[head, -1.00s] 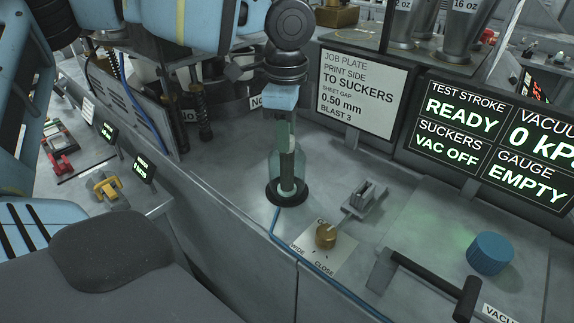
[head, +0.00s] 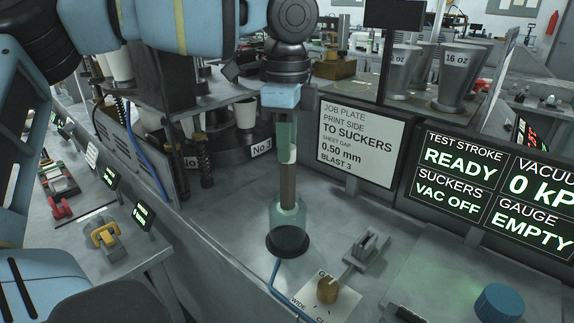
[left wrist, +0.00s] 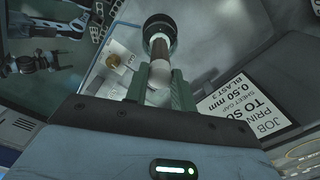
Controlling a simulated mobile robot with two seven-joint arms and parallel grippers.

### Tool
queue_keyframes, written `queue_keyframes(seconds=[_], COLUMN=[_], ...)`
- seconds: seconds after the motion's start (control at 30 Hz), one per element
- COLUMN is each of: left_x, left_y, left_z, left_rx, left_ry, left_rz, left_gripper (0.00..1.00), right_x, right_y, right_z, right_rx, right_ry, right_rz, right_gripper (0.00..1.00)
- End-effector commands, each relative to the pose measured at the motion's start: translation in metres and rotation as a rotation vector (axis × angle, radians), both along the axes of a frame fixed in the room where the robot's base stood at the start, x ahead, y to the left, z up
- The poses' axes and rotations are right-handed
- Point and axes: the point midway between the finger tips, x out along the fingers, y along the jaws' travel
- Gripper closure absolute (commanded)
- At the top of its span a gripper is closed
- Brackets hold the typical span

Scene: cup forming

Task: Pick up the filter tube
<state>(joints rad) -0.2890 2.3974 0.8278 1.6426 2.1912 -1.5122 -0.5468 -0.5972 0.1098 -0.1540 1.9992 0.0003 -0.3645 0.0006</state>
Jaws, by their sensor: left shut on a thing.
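My left gripper (head: 287,140) comes down from above with its green fingers shut on the upper part of the filter tube (head: 288,186). The tube is brownish with a pale lower end and hangs upright. Its lower end is inside the clear bowl (head: 290,220), which stands on a dark round base; most of the tube is above the bowl. In the left wrist view, the filter tube (left wrist: 160,52) runs from between the fingers (left wrist: 160,85) toward the bowl's dark rim (left wrist: 159,24). The fingers hide the tube's upper end. My right gripper is not seen.
A job plate sign (head: 361,145) and status screens (head: 480,180) stand right of the bowl. A brass knob (head: 328,290) and a small metal bracket (head: 365,248) are front right. Spring posts (head: 204,160) and a paper cup (head: 245,114) stand behind left. A blue hose (head: 276,275) leaves the base.

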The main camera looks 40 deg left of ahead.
Motion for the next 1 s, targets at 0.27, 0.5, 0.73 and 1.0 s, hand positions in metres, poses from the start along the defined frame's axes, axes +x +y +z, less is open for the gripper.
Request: queue_keyframes(seconds=[0.27,0.5,0.73,1.0], left_x=[0.001,0.000,0.000,0.000], left_y=[0.000,0.000,0.000,-0.001], left_z=[0.052,0.085,0.095,0.091], left_rx=[0.000,-0.001,-0.001,0.000], left_ry=[-0.004,-0.003,-0.001,0.000], left_rz=[0.002,0.002,-0.001,0.015], left_gripper=[1.00,1.00,1.00,1.00], right_x=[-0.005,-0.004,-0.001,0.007], right_y=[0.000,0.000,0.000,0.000], right_z=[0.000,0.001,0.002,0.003], right_rx=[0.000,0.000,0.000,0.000], right_ry=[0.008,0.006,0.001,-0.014], right_rz=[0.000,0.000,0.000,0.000], right_gripper=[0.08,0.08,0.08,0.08])
